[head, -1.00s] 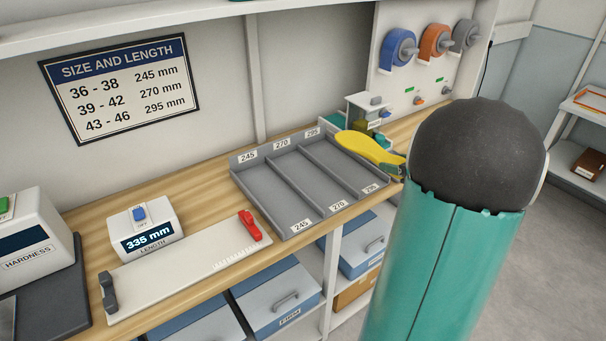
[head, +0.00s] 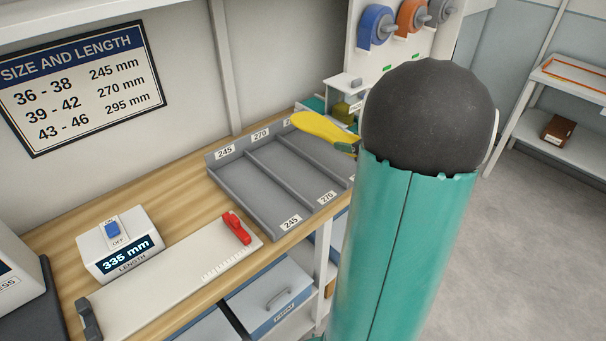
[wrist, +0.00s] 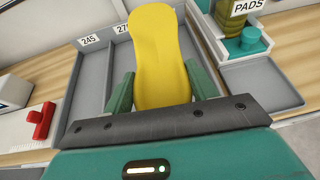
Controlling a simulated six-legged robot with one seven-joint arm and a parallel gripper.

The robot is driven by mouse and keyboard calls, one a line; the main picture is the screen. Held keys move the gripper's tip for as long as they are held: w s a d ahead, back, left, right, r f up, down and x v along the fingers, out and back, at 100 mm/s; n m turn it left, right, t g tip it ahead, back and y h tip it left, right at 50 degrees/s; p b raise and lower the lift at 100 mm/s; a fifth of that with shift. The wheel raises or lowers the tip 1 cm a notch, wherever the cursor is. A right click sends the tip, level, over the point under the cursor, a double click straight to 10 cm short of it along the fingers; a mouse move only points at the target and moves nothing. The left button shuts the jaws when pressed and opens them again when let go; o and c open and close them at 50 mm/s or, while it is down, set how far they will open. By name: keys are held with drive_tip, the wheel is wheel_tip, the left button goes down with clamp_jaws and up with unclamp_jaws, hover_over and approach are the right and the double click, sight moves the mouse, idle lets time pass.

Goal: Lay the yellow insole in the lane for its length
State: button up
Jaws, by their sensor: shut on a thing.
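The yellow insole (head: 322,127) is held out to the left of my arm in the head view, over the far right part of the lane tray. My gripper (wrist: 150,95) is shut on the insole's near end, and the rest points away from me in the wrist view. The grey lane tray (head: 240,195) has lanes labelled 245 and 270 at both ends. The insole appears to be above the tray, not resting in it. The right lane is largely hidden by the insole and my arm; its label is mostly covered.
A length gauge (head: 125,243) reads 335 mm, with a white measuring board (head: 170,275) and red slider (head: 237,228) left of the tray. A PADS container (wrist: 235,15) and small grey tray (wrist: 262,85) sit right of the lanes.

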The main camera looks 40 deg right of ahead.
drive_tip(key=w+a+f, duration=0.3)
drive_tip(key=a, duration=0.2)
hover_over(312, 186)
drive_tip(key=f, duration=0.5)
drive_tip(key=shift+s+d, duration=0.15)
drive_tip(key=shift+d, duration=0.1)
drive_tip(key=shift+w+a+f, duration=0.1)
drive_tip(key=shift+f, duration=0.8)
drive_tip(key=shift+w+a+f, duration=0.1)
drive_tip(key=shift+f, duration=0.75)
drive_tip(key=shift+f, duration=0.2)
drive_tip(key=o, duration=1.1)
drive_tip(key=shift+c, duration=0.2)
